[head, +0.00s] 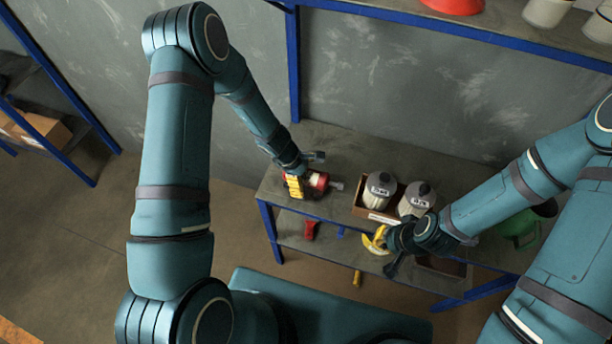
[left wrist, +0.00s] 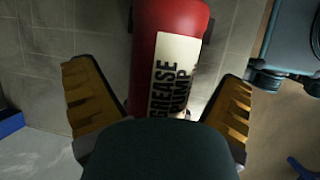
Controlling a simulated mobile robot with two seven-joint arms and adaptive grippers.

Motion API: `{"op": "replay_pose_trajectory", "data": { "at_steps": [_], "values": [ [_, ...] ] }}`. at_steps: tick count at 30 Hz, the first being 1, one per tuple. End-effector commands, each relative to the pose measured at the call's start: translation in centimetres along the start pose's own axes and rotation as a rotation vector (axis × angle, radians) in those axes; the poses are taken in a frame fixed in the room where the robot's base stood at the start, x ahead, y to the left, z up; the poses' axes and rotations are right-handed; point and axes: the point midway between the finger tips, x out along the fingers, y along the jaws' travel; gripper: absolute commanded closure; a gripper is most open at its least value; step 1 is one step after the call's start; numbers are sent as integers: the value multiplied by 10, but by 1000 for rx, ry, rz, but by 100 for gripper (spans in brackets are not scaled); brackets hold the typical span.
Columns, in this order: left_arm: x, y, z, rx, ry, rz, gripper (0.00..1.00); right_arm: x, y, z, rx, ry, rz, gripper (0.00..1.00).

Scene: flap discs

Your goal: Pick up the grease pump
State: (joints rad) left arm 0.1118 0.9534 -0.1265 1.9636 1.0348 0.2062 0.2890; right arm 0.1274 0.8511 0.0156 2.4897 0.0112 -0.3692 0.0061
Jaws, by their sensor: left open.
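The grease pump (head: 319,180) is a red cylinder lying on the top shelf at its left end, with a grey end pointing right. In the left wrist view the red grease pump (left wrist: 170,50) fills the upper middle, and its pale label reads "GREASE PUMP". My left gripper (head: 295,186) has yellow fingers and is at the pump. In the left wrist view its fingers stand apart on both sides of the pump, with visible gaps. My dark wrist housing hides the pump's lower part. My right gripper (head: 376,240) has yellow fingers near the shelf's front edge; its opening is unclear.
A brown box (head: 365,211) holding light containers with dark tops (head: 380,188) stands right of the pump. A green item (head: 520,231) is further right. The lower shelf has a red item (head: 310,229). A higher shelf (head: 480,38) hangs above.

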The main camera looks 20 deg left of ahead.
Motion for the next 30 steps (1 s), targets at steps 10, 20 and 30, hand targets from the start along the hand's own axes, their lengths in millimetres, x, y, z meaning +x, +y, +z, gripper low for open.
{"op": "replay_pose_trajectory", "data": {
  "at_steps": [10, 20, 30],
  "values": [
    [0, 0, 0, 0, 0, 0, 85, 0, 0, 0, 0, 1, 0, 100],
    [-9, 2, 4, 2, 1, 2, 85, -3, -1, -1, 1, 2, 0, 100],
    [-65, 12, 27, 3, 1, 4, 85, -19, -7, -8, 5, 17, 1, 100]
  ]
}}
